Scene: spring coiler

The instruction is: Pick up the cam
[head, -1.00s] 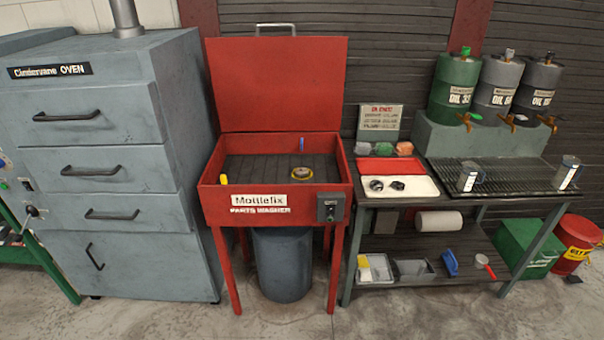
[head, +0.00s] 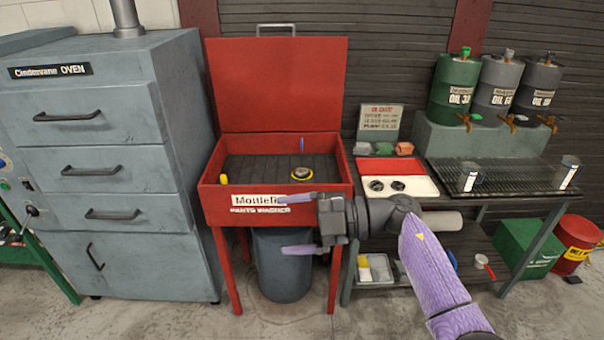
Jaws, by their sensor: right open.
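A small round part with a dark middle and a yellowish rim (head: 301,173) lies on the floor of the red parts washer basin (head: 275,205); it may be the cam, but I cannot tell for sure. Two small dark round parts (head: 376,185) lie in a white tray on the bench to the right. My right gripper (head: 285,225) is open and empty, its fingers pointing left in front of the washer's front wall, below the rim in the picture. It hides part of the washer's label. My left gripper is out of view.
The washer's red lid (head: 275,85) stands open. A yellow item (head: 224,179) and a blue one (head: 302,145) are in the basin. The grey oven (head: 100,165) stands at the left. The bench at the right holds a grated tray with metal cups and several oil drums (head: 500,85).

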